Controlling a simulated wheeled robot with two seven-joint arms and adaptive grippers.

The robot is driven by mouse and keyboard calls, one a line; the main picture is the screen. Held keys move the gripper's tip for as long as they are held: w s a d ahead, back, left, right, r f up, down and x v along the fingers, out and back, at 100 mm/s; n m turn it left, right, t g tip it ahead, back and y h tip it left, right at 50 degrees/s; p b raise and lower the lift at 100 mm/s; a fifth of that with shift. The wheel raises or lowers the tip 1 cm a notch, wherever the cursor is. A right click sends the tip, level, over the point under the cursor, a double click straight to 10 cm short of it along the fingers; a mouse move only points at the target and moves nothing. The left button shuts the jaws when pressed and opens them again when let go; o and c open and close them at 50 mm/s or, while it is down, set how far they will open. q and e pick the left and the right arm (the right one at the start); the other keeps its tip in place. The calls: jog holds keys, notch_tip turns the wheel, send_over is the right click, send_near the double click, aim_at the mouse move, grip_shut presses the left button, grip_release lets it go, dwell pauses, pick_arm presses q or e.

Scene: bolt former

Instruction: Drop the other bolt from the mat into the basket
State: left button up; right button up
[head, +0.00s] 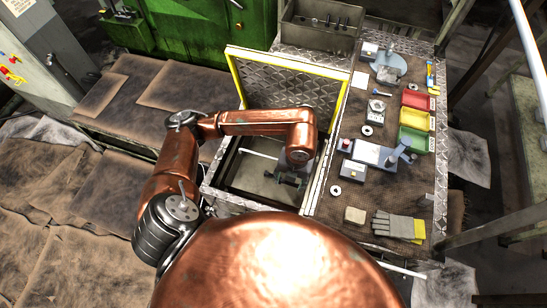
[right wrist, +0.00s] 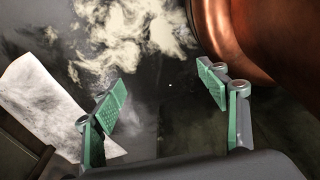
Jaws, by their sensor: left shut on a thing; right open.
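My left gripper (head: 290,179) is down inside the open chest (head: 240,185), over its floor. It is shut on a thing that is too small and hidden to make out. My right gripper (right wrist: 165,82) is open and empty in the right wrist view, with dark floor behind it. A small bolt-like piece (head: 382,93) lies on the brown mat (head: 405,190) on the bench to the right. A grey metal bin (head: 300,38) at the back holds several dark bolt-like pieces; I cannot tell whether it is the basket.
The chest's yellow-edged lid (head: 285,80) stands raised behind my left arm. The mat also carries red (head: 415,99), yellow (head: 413,118) and green (head: 417,140) trays, gauges, a blue-grey tool (head: 370,152), a tan block (head: 355,215) and gloves (head: 395,226).

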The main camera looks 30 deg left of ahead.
pick_arm(q)
jog(key=a+f, duration=0.2)
jog(key=a, duration=0.1)
jog(key=a+f+p, duration=0.1)
jog(key=a+f, duration=0.2)
jog(key=a, duration=0.1)
jog(key=a+f, duration=0.2)
jog(key=a, duration=0.2)
jog(key=shift+w+a+f+p, duration=0.25)
jog(key=shift+f+p, duration=0.15)
jog(key=shift+a+f, duration=0.1)
jog(key=shift+f, duration=0.1)
jog(key=shift+w+a+f, duration=0.15)
jog(key=shift+a+f, duration=0.05)
jog(key=shift+f, duration=0.1)
notch_tip(320, 180, down, 3)
jog(key=shift+a+p, duration=0.15)
jog(key=shift+p, duration=0.4)
jog(key=shift+f, duration=0.15)
jog(key=shift+f+b, duration=0.4)
jog(key=shift+f, duration=0.25)
jog(key=o, duration=1.2)
pick_arm(e)
jog(key=shift+s+d+r, duration=0.1)
jog(key=shift+s+r, duration=0.4)
jog(key=shift+s, duration=0.2)
jog(key=shift+s+d+r, duration=0.1)
jog(key=shift+s+r, duration=0.35)
jog(key=shift+s, duration=0.25)
